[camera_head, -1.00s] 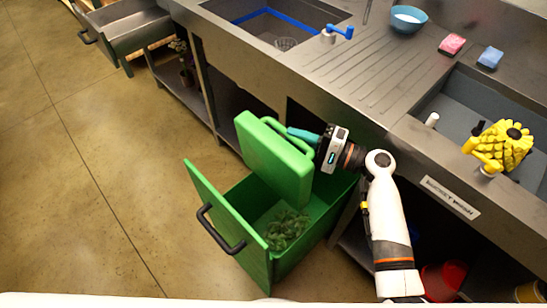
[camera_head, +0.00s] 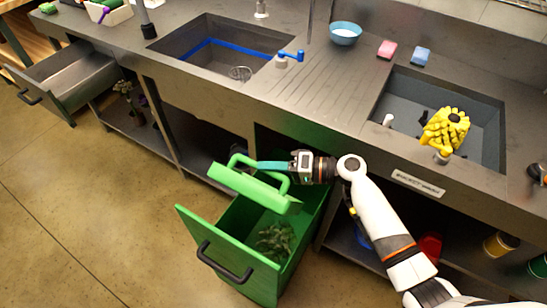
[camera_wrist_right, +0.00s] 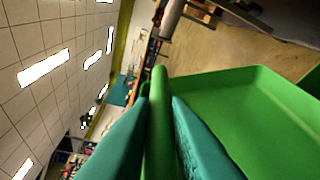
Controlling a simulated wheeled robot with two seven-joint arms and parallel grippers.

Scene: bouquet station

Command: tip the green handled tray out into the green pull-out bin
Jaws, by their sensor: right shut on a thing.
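The green handled tray (camera_head: 247,188) hangs tilted over the green pull-out bin (camera_head: 221,236) in the head view. My right gripper (camera_head: 273,166) is shut on one of its handles, at the side near the counter. The right wrist view shows the handle (camera_wrist_right: 158,122) between the two teal fingers (camera_wrist_right: 155,135) and the tray's bare green surface (camera_wrist_right: 250,115), with nothing seen on it. The bin is pulled out, and leafy green clippings (camera_head: 274,241) lie on its floor. The tray hides part of the bin. My left gripper is not in view.
The steel counter (camera_head: 330,95) stands close behind the bin, with its front edge near my right arm. An open steel drawer (camera_head: 65,83) sticks out at the far left. The floor (camera_head: 110,200) left of the bin is clear.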

